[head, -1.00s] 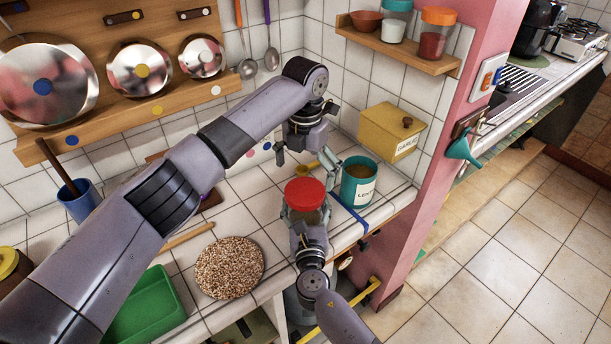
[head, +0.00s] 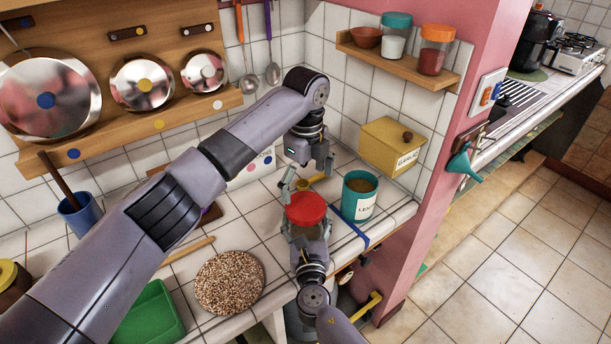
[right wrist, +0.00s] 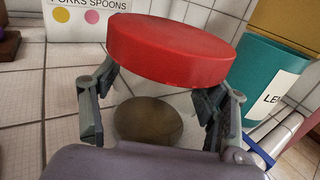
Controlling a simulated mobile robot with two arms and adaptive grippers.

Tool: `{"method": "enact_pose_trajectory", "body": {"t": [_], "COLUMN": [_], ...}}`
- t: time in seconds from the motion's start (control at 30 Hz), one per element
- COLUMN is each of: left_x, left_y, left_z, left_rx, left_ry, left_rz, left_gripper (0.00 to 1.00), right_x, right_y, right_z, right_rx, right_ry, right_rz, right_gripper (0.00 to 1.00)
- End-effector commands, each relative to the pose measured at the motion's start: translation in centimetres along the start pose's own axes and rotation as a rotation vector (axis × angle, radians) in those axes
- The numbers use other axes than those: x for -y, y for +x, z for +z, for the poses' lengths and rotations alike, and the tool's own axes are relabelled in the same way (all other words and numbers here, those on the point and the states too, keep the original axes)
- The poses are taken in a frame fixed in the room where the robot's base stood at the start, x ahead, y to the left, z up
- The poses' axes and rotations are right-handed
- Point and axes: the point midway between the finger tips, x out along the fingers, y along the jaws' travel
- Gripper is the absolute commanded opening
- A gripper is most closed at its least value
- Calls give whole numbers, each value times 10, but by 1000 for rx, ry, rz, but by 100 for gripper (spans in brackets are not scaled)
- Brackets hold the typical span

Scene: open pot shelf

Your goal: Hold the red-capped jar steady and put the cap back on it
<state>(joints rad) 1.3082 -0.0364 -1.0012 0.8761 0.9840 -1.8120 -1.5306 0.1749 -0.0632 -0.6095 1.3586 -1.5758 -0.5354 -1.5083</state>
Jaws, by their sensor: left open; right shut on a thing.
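The clear jar (right wrist: 147,120) with brownish contents stands upright between the fingers of my right gripper (right wrist: 155,112), which is shut on it. It also shows in the head view (head: 307,232), partly hidden by that gripper. The red cap (head: 306,208) sits over the jar's mouth. It fills the top of the right wrist view (right wrist: 170,50), slightly tilted in the picture; I cannot tell whether it is seated. My left gripper (head: 306,182) is open and empty, with its fingers spread just behind and above the cap. It does not show in the right wrist view.
A teal canister (head: 359,197) stands close to the jar's right, by a blue strip (head: 347,226). A yellow garlic box (head: 392,145) is behind it. A round speckled mat (head: 229,282) lies left of the jar. The counter edge is near on the right.

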Motion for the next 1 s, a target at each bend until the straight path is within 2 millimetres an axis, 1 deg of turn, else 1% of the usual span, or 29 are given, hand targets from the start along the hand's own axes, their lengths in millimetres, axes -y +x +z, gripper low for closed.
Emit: {"method": "enact_pose_trajectory", "body": {"t": [0.1, 0.8, 1.0], "left_x": [0, -2, -2], "left_y": [-2, -15, -18], "left_z": [0, -1, -1], "left_rx": [1, 1, 1], "left_ry": [-233, -1624, -1944], "left_rz": [0, 1, 0], "left_gripper": [96, 96, 96], "right_x": [0, 0, 0], "right_y": [0, 0, 0], "right_z": [0, 0, 0], "right_rx": [0, 0, 0], "right_ry": [0, 0, 0], "right_rz": [0, 0, 0], "right_gripper": [0, 0, 0]}}
